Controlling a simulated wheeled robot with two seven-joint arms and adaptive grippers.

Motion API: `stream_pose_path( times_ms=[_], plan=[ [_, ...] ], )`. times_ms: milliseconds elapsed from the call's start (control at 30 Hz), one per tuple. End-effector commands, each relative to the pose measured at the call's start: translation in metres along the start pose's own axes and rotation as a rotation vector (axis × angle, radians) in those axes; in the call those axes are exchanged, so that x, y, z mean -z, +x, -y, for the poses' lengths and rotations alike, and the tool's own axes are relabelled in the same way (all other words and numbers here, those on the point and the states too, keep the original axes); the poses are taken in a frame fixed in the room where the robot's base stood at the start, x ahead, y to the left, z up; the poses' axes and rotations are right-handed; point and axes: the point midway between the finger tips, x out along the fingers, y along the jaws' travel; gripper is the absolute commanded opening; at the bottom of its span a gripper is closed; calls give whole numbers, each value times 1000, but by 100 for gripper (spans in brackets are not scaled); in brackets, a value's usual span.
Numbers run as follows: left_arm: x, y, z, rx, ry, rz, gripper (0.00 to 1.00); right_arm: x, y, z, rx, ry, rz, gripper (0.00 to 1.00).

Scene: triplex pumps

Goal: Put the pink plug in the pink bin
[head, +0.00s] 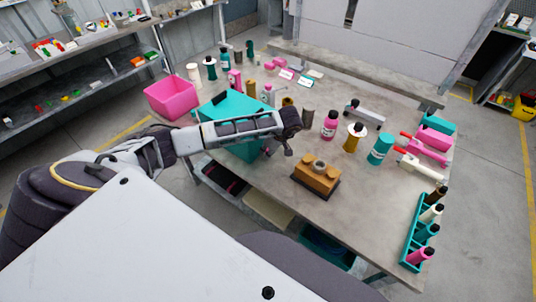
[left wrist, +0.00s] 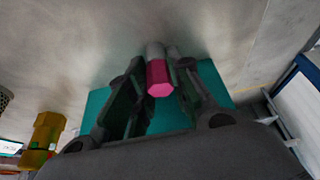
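The pink plug (left wrist: 159,78) has a pink hexagonal head and a grey body. In the left wrist view it sits between the two fingers of my left gripper (left wrist: 157,86), which are closed against its sides. In the head view my left gripper (head: 281,148) is above the table beside the teal bin; the plug cannot be made out there. The pink bin (head: 172,101) stands at the table's left edge, left of the teal bin. My right gripper is in neither view.
The teal bin (head: 238,104) lies under my left forearm. An orange-brown block (head: 317,178) stands in front of the gripper on the table (head: 285,215). Several bottles stand to the right, with a teal rack (head: 411,240) at the right edge. Pump parts line the back.

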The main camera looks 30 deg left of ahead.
Motion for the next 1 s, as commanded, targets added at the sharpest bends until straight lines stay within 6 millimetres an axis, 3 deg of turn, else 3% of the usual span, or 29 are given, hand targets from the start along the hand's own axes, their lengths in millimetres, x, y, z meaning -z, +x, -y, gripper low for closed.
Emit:
stream_pose_path(
  times_ms=[100,567,767,1000],
  plan=[
    [0,0,0,0,0,0,0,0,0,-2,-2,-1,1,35],
    [3,-7,0,-1,-1,0,0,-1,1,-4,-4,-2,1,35],
    [11,-26,-1,-3,-1,-1,0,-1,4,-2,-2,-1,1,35],
    [27,-64,-1,-4,-1,-1,0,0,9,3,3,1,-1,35]
  ],
)
